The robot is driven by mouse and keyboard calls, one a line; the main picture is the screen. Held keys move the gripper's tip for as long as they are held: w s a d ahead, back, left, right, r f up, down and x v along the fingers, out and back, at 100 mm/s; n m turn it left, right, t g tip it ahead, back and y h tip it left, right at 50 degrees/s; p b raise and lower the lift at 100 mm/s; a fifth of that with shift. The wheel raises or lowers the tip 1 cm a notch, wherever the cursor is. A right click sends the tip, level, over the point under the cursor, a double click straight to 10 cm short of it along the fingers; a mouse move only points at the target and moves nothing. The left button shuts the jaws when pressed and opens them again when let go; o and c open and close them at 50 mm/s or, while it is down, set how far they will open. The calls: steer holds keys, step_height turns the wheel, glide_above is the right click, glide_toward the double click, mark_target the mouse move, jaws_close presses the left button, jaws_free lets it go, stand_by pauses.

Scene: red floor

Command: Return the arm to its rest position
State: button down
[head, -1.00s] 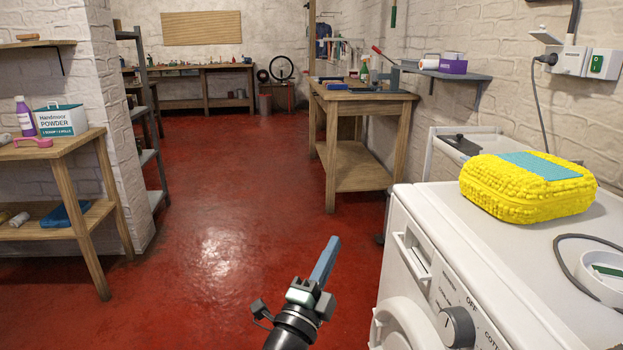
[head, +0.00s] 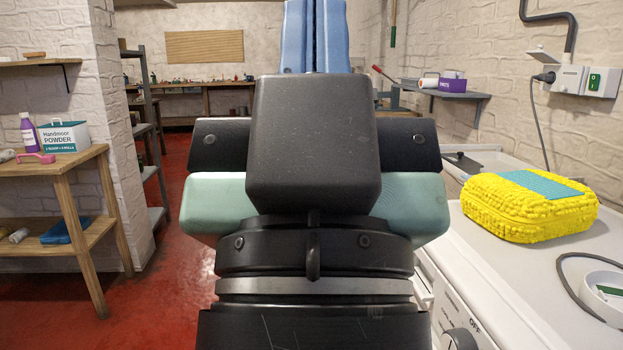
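My gripper (head: 315,38) fills the middle of the head view, very close to the camera and pointing up and away. Its dark body and pale green side parts are seen from behind. The two blue fingers lie side by side with only a thin line between them, so it looks shut. Nothing shows between them, but their tips are cut off by the top edge. My arm hides the middle of the room.
A white washing machine (head: 500,290) stands at the right, with a yellow sponge-like block (head: 530,207) and a white dish (head: 605,293) on top. A wooden shelf table (head: 62,168) with a powder box (head: 63,137) stands at the left. Red floor (head: 175,290) shows between.

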step_height(320, 180, up, 34)
steer(key=p, duration=3.3)
steer(key=shift+w+a+r, duration=0.2)
steer(key=shift+w+a, duration=0.05)
steer(key=shift+w, duration=0.1)
